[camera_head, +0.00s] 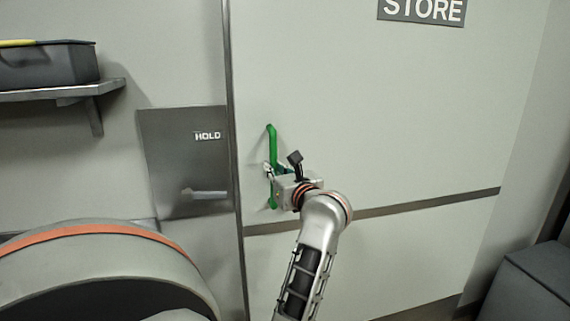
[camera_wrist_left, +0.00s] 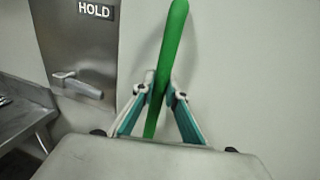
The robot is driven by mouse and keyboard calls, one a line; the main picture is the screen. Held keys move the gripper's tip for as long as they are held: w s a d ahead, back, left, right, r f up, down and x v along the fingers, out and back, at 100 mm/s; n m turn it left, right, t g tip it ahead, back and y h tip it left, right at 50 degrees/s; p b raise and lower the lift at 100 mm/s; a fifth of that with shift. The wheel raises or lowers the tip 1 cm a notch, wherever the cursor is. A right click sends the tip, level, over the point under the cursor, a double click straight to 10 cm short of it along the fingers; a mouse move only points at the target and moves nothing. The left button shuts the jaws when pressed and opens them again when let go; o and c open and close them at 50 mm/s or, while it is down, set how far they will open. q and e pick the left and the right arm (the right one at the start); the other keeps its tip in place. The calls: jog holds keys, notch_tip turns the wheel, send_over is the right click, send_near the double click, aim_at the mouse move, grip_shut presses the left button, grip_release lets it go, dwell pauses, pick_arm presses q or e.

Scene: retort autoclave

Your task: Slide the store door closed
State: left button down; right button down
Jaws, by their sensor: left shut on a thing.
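The store door (camera_head: 380,110) is a large pale panel with a dark horizontal strip and a STORE sign at the top. Its green vertical bar handle (camera_head: 271,140) is near the door's left edge. My left gripper (camera_head: 271,170) is shut on the handle around its middle. In the left wrist view the green handle (camera_wrist_left: 167,55) runs between the two fingers of the left gripper (camera_wrist_left: 160,92), with the door (camera_wrist_left: 240,70) behind it. The door's left edge meets a metal vertical strip (camera_head: 232,150). My right gripper is not in view.
A metal HOLD panel (camera_head: 165,165) with a lever handle (camera_head: 205,194) is left of the door. A shelf (camera_head: 60,93) with a dark bin (camera_head: 45,65) is at upper left. A large round vessel (camera_head: 90,262) with an orange band is at lower left. A dark box (camera_head: 530,285) is at lower right.

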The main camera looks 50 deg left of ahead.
pick_arm(q)
jog(key=shift+s+f, duration=0.1)
jog(key=shift+f, duration=0.15)
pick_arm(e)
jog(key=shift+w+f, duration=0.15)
pick_arm(q)
jog(key=c, duration=2)
grip_release()
jog(key=shift+s+a, duration=0.1)
jog(key=shift+s, duration=0.05)
jog(key=shift+r, duration=0.15)
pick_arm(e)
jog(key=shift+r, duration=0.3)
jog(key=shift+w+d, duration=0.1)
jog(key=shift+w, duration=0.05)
pick_arm(q)
jog(key=d, duration=0.4)
jog(key=s+d, duration=0.1)
jog(key=d, duration=0.3)
jog(key=s+d, duration=0.1)
jog(key=d, duration=0.2)
jog(key=shift+s+d, duration=0.2)
jog(key=shift+d, duration=0.2)
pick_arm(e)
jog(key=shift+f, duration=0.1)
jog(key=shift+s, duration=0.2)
